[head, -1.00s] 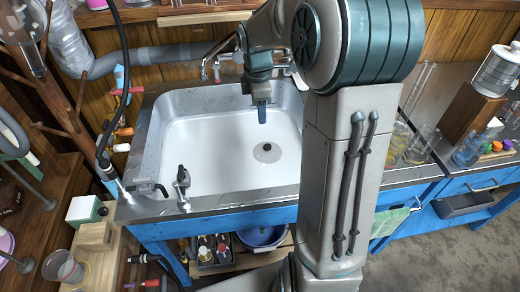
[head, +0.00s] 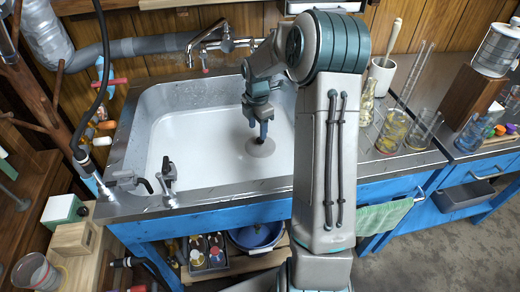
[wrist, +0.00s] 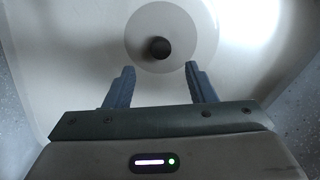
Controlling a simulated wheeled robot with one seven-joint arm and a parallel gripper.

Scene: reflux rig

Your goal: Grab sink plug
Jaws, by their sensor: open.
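The sink plug (wrist: 157,48) shows in the wrist view as a small dark round knob in the middle of a pale grey disc. The disc sits on the floor of the white sink (head: 200,155). In the head view the grey disc (head: 260,149) lies under my gripper (head: 261,132), which partly hides the dark knob. In the wrist view my gripper (wrist: 160,70) is open. Its two blue-grey fingers stand apart with nothing between them. The knob appears just beyond the fingertips, roughly centred. I cannot tell the height gap exactly.
The sink has steel walls around my gripper. A tap (head: 222,42) rises at its back edge and small valves (head: 168,175) stand on the front left rim. Glass beakers (head: 392,132) stand on the counter to the right. The rest of the basin is empty.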

